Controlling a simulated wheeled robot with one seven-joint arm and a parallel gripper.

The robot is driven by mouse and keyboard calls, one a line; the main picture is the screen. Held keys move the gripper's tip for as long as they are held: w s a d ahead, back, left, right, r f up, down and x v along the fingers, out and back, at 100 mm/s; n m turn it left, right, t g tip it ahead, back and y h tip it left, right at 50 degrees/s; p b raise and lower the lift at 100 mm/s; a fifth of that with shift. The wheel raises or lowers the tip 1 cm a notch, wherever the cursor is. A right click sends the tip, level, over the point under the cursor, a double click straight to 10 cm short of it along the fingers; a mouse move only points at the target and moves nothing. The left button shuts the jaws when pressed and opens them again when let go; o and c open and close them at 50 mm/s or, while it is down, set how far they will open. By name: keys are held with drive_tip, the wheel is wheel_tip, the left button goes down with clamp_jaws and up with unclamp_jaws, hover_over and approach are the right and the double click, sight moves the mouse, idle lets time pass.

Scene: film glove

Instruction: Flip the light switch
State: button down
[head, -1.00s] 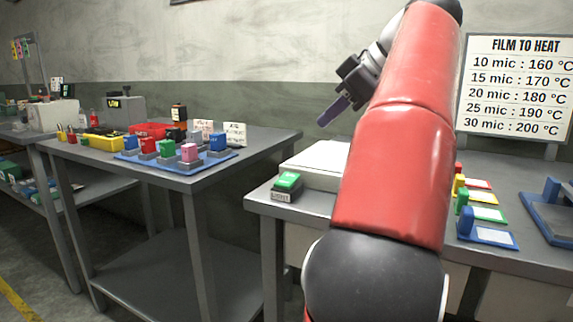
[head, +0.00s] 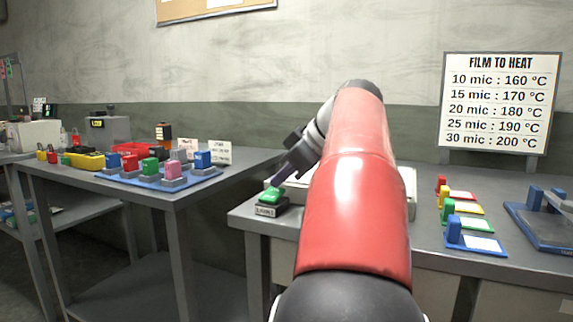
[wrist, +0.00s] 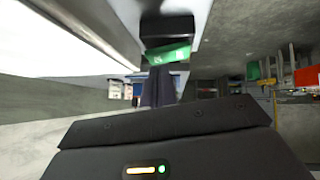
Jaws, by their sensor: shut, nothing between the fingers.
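The light switch (head: 268,204) is a green rocker on a dark base with a label on its front. It sits at the front left corner of the right-hand table. In the wrist view its green rocker (wrist: 168,53) shows right at the fingertips. My gripper (head: 275,182) is shut and empty, pointing down and left, with its fingertips at the top of the green rocker. The wrist view shows the closed fingers (wrist: 158,72) overlapping the rocker's edge. They look to be touching or very close; I cannot tell which.
A white panel (head: 408,190) lies behind my arm on the right-hand table (head: 425,255). Coloured blocks with cards (head: 468,222) stand to its right. A left table (head: 195,192) carries a blue tray of coloured blocks (head: 160,180). A gap separates the tables.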

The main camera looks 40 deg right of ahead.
drive_tip(key=shift+f, duration=0.25)
drive_tip(key=shift+d+f, duration=0.25)
drive_tip(key=shift+f, duration=0.1)
drive_tip(key=shift+a, duration=0.15)
drive_tip(key=shift+s+a+b, duration=0.25)
drive_tip(key=shift+a+b, duration=0.2)
drive_tip(key=shift+a, duration=0.15)
drive_tip(key=shift+r, duration=0.1)
